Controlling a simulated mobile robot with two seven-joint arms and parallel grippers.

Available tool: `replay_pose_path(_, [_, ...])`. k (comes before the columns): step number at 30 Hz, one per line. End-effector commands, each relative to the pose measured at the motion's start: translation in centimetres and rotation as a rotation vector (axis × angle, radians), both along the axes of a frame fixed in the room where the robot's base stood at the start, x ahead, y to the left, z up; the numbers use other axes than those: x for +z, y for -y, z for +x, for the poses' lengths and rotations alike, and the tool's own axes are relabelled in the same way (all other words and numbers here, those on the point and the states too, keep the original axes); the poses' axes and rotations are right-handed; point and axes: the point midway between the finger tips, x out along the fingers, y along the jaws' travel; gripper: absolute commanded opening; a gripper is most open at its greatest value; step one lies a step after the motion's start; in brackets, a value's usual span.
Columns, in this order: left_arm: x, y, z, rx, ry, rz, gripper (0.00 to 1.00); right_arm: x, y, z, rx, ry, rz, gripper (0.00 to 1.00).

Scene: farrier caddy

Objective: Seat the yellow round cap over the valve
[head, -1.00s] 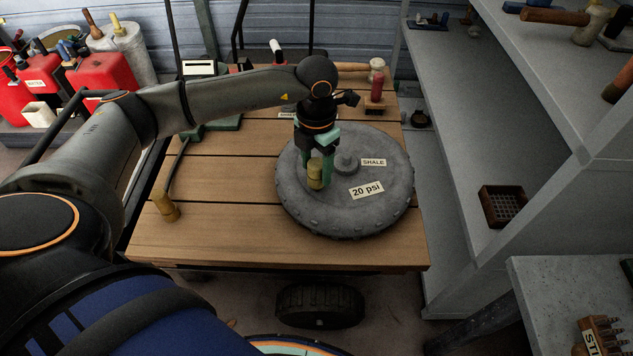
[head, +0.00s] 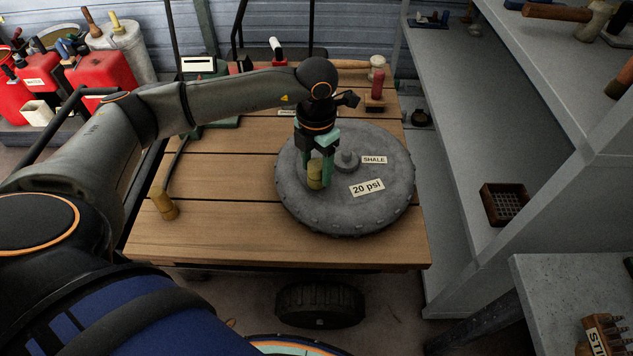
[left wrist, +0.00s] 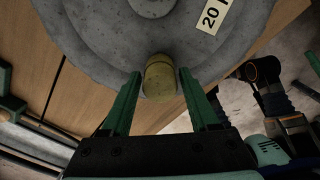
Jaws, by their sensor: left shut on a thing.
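The yellow round cap (head: 315,173) is a short stepped cylinder, upright at the left part of a large grey wheel (head: 343,215). My left gripper (head: 316,182) points down over the wheel and is shut on the cap. In the left wrist view the cap (left wrist: 160,80) sits between the green fingers, over the wheel's rim area. No valve shows clearly; the cap and fingers cover the spot below them. I cannot tell whether the cap touches the wheel. My right gripper is not in view.
The wheel carries a "20 psi" label (head: 366,188), a "SHALE" label (head: 374,160) and a raised hub (head: 346,160). Mallet and brush are behind; grey shelving (head: 475,190) is at right.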

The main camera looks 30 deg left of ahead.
Motion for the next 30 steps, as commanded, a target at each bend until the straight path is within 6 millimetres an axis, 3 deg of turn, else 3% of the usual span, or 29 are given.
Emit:
replay_pose_path(20, [-0.64, 0.01, 0.01, 0.0, 0.0, 0.0, 0.0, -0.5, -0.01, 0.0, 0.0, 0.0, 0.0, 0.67])
replay_pose_path(21, [-0.64, 0.01, 0.01, 0.0, 0.0, 0.0, 0.63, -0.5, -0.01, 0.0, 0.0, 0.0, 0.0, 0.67])
replay_pose_path(30, [-0.64, 0.01, 0.01, 0.0, 0.0, 0.0, 0.96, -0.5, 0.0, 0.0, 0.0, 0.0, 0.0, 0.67])
